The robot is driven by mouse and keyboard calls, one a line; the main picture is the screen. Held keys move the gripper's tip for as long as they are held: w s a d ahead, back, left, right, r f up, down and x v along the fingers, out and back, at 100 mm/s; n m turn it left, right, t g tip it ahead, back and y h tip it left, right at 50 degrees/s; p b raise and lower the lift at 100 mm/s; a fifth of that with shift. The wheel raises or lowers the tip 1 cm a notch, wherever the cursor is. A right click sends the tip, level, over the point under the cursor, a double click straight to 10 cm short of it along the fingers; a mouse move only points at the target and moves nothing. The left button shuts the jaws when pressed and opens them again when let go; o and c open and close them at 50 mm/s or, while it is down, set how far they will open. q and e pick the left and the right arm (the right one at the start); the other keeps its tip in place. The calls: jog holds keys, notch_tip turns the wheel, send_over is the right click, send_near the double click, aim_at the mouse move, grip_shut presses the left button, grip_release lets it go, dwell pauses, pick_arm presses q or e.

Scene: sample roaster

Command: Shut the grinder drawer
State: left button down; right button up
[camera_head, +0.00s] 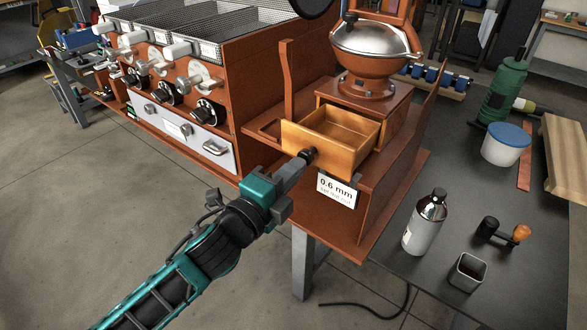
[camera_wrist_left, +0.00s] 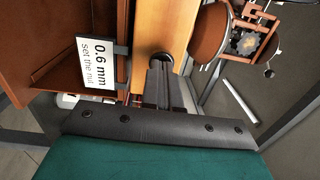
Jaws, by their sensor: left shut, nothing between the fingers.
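My right gripper is in neither view.
A "0.6 mm" sign (camera_head: 337,188) hangs just below and right of the drawer. The red roaster (camera_head: 200,80) stands to the left. A bottle (camera_head: 425,220), a metal cup (camera_head: 467,272) and a blue-lidded tub (camera_head: 506,144) stand on the dark table at right.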

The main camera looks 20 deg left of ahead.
pick_arm(q)
jog(key=shift+w, duration=0.15)
send_near(331, 135)
jog(key=w+d+r, duration=0.1)
jog(key=d, duration=0.1)
jog(key=w+d+r, duration=0.1)
jog(key=w+r, duration=0.1)
jog(key=shift+w+d+r, duration=0.15)
jog(key=shift+w+d, duration=0.05)
jog(key=shift+d, duration=0.2)
jog(key=shift+w+d, duration=0.1)
jog(key=shift+w, duration=0.2)
jog(key=shift+r, duration=0.3)
